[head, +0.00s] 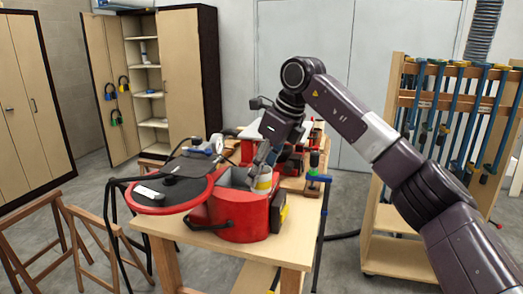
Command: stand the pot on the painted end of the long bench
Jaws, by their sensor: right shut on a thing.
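A small pot with a white and yellow side (264,182) is inside the open red tank (235,214); its lower part is hidden by the tank wall. My right gripper (266,160) reaches down from above and is shut on the pot near the tank's rim. Whether the pot touches the tank floor cannot be seen. The tank stands on a light wooden bench (285,245). I cannot make out a painted end on this bench. My left gripper is out of view.
The tank's round red-rimmed lid (170,192) lies open to the left, with a gauge near it. Red machines (290,155) stand behind. A clamp (318,180) rises at the bench's right edge. A clamp rack (445,150) stands right, wooden trestles (75,235) left.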

